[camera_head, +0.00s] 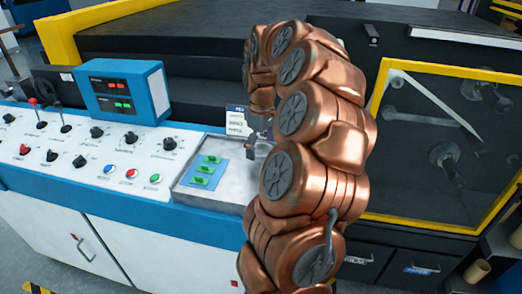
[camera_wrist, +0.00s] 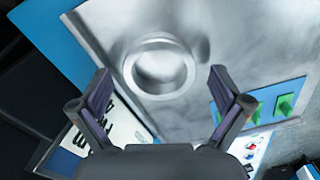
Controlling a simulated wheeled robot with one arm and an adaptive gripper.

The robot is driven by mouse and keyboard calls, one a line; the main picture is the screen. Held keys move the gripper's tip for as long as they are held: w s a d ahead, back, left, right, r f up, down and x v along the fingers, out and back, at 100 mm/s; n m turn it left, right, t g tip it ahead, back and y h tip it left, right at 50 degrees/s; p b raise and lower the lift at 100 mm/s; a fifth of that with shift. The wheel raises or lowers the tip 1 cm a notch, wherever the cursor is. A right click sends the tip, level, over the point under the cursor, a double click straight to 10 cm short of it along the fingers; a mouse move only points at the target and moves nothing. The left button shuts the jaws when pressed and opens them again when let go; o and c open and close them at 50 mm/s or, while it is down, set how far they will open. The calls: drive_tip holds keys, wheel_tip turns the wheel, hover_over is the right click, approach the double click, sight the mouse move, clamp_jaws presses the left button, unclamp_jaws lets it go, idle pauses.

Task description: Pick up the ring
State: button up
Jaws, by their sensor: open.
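The ring (camera_wrist: 160,68) is a shiny silver metal band lying on a metal tray surface (camera_wrist: 225,25) in the wrist view. My gripper (camera_wrist: 160,88) is open, with one dark finger at each side below the ring in the picture. The ring shows beyond and between the fingertips, with no visible contact. In the head view my copper-coloured arm reaches over the metal tray (camera_head: 190,190) on the console. The gripper (camera_head: 257,145) is partly hidden by the arm there, and I cannot make out the ring in that view.
A blue plate with green switches (camera_head: 205,170) sits on the tray, left of my arm. A small printed card (camera_head: 237,122) stands behind. A blue display box (camera_head: 122,90) and console knobs (camera_head: 97,132) are to the left. A yellow-framed window (camera_head: 440,140) is at the right.

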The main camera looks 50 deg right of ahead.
drive_tip(key=shift+f, duration=0.1)
drive_tip(key=c, duration=1.2)
